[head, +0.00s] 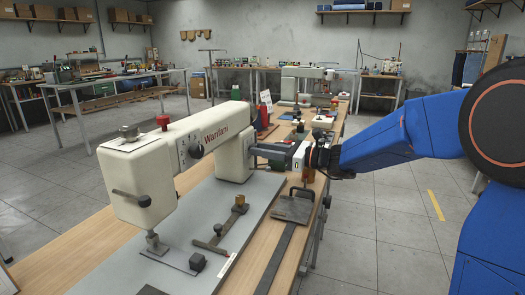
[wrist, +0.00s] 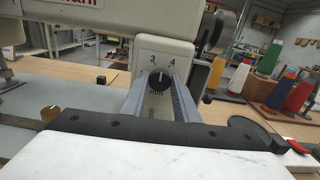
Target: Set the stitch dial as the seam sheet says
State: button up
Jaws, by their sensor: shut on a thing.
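The stitch dial (wrist: 158,83) is a round black knob on a pale plate on the machine's pillar, in the wrist view. The figures 3 and 4 show above it, and its white mark points up, between them. My gripper (wrist: 159,97) has its two grey fingers on either side of the knob and is shut on it. In the head view my gripper (head: 258,154) reaches from the right to the pillar of the cream sewing machine (head: 235,125); the dial is hidden there.
A grey metal plate (head: 210,235) with small fixtures lies on the wooden table (head: 85,235). A dark flat tool (head: 292,209) lies below my gripper. Coloured thread cones (wrist: 272,60) stand at the right in the wrist view. The floor right of the table is clear.

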jog(key=shift+n, duration=2.7)
jog(key=o, duration=1.1)
jog(key=shift+s, duration=0.1)
jog(key=shift+c, duration=0.2)
jog(key=v, duration=1.7)
jog(key=shift+d, duration=0.15)
jog(key=shift+s, duration=0.1)
